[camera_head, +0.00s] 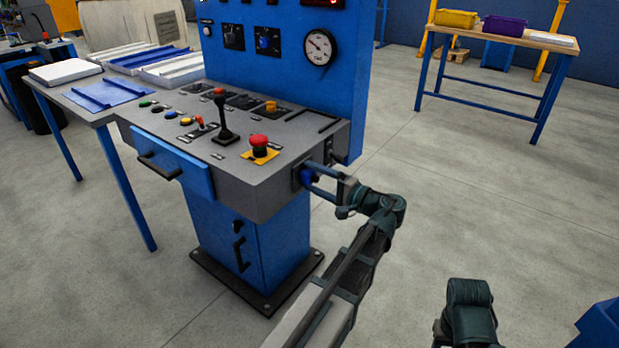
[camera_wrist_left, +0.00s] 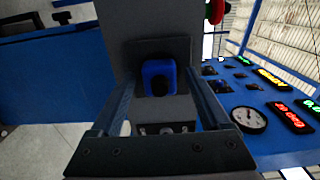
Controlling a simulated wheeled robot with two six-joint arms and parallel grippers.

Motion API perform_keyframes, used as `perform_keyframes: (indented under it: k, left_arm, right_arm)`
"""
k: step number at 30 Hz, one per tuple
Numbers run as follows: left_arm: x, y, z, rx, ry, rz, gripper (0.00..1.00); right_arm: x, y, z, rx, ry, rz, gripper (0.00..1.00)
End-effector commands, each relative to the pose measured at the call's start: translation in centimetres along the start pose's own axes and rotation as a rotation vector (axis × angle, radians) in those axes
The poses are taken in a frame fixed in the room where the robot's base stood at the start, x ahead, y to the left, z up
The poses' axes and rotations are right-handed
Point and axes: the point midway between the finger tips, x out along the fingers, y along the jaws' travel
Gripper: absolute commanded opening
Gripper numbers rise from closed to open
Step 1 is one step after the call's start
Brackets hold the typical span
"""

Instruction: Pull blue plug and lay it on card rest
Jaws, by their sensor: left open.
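The blue plug (camera_head: 307,177) sits in a dark socket plate on the right side of the grey console. In the left wrist view the blue plug (camera_wrist_left: 158,66) shows face-on with a dark hole in it. My left gripper (camera_head: 318,180) is open at the console's side, its two fingers pointing at the plug. In the left wrist view the fingers of this gripper (camera_wrist_left: 158,92) lie left and right of the plug, with gaps visible. I cannot tell for sure which item is the card rest.
The console top (camera_head: 290,132) holds a red emergency button (camera_head: 259,144), a black lever (camera_head: 224,122) and several small buttons. A side table at left carries a blue ridged panel (camera_head: 108,93) and white trays. A wooden-topped table (camera_head: 490,33) stands far right. The floor between is clear.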

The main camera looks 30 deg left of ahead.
Motion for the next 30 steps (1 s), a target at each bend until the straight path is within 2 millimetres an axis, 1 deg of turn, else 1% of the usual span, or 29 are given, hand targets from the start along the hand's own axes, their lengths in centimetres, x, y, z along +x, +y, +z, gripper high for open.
perform_keyframes:
  k: [8,9,11,12,14,15,17,18,22,30]
  left_arm:
    - [-0.01,0.0,0.0,0.0,0.0,0.0,0.8]
    - [0.0,0.0,0.0,0.0,0.0,0.0,0.78]
    - [0.0,0.0,0.0,0.0,0.0,0.0,0.67]
    - [0.0,0.0,0.0,0.0,0.0,0.0,0.6]
    - [0.0,0.0,0.0,0.0,0.0,0.0,0.49]
    - [0.0,0.0,0.0,0.0,0.0,0.0,0.42]
    - [0.0,0.0,0.0,0.0,0.0,0.0,0.31]
    - [0.0,0.0,0.0,0.0,0.0,0.0,0.24]
    - [0.0,0.0,0.0,0.0,0.0,0.0,0.01]
    - [-0.01,-0.01,0.0,0.0,0.0,0.0,0.0]
  right_arm:
    - [0.0,0.0,0.0,0.0,0.0,0.0,0.5]
    - [0.0,0.0,0.0,0.0,0.0,0.0,0.5]
    - [0.0,0.0,0.0,0.0,0.0,0.0,0.5]
    - [0.0,0.0,0.0,0.0,0.0,0.0,0.5]
    - [0.0,0.0,0.0,0.0,0.0,0.0,0.5]
    - [0.0,0.0,0.0,0.0,0.0,0.0,0.5]
    - [0.0,0.0,0.0,0.0,0.0,0.0,0.5]
    - [0.0,0.0,0.0,0.0,0.0,0.0,0.5]
    - [0.0,0.0,0.0,0.0,0.0,0.0,0.5]
    - [0.0,0.0,0.0,0.0,0.0,0.0,0.5]
